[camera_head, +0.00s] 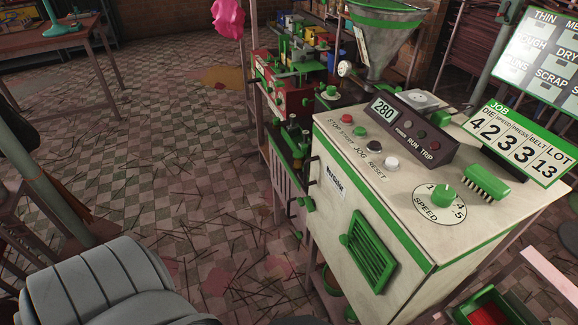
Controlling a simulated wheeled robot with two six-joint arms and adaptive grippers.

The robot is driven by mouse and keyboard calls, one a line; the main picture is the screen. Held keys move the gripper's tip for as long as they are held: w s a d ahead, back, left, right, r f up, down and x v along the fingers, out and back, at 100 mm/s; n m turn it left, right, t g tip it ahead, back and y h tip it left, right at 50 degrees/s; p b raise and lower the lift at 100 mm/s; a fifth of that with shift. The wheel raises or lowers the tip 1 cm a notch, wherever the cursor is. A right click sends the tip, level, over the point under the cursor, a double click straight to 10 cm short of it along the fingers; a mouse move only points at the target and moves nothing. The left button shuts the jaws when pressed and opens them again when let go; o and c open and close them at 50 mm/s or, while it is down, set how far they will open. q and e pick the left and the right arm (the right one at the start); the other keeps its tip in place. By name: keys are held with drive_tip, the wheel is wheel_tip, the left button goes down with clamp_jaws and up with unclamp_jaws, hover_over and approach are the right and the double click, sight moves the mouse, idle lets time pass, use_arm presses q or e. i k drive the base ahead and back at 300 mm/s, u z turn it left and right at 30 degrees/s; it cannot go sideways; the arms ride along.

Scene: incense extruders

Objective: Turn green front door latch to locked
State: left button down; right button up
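The cream extruder cabinet with green trim (330,150) stands at the right. Its front carries a green louvred vent (370,252). Neither of my grippers is in view, and nothing covers the front panel.
A red machine (290,98) stands behind. A grey ribbed form (95,285) fills the lower left. Tiled floor between is mostly open, with scattered sticks.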

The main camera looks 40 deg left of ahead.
sight(309, 204)
drive_tip(key=z, duration=0.15)
drive_tip(key=k, duration=0.1)
drive_tip(key=u, duration=1.3)
drive_tip(key=i, duration=0.45)
drive_tip(key=u, duration=0.1)
drive_tip(key=k, duration=0.4)
drive_tip(key=z, duration=0.95)
drive_tip(key=i, duration=0.4)
drive_tip(key=u, duration=0.2)
